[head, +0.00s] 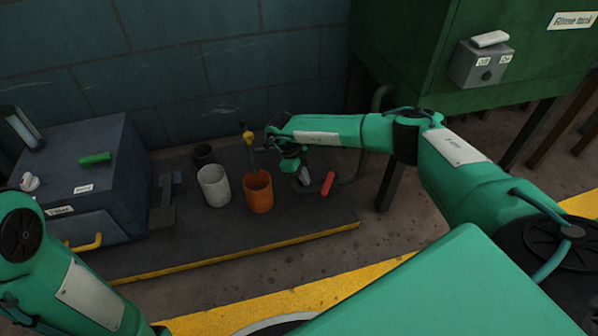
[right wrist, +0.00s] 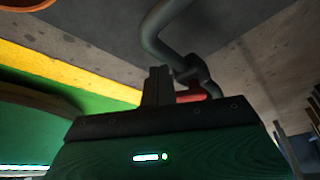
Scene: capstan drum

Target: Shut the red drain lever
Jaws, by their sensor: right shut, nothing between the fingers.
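The red drain lever (head: 328,184) shows in the head view low in front of the wall, slanting near the end of a grey pipe. My right gripper (head: 305,177) is just left of the lever, shut and empty, pointing down. In the right wrist view its dark fingers (right wrist: 157,75) stand beside the red lever (right wrist: 190,95), whose lower part is hidden behind the gripper body. I cannot tell whether the fingers touch it. My left arm shows at the lower left of the head view, but its gripper is out of view.
The grey drain pipe (right wrist: 160,30) curves down to the lever. An orange cup (head: 258,195) and a white cup (head: 213,188) stand left of my right gripper on the dark yellow-edged platform (head: 230,233). A green rinse tank (head: 410,45) stands at the right. A grey cabinet (head: 120,190) stands left.

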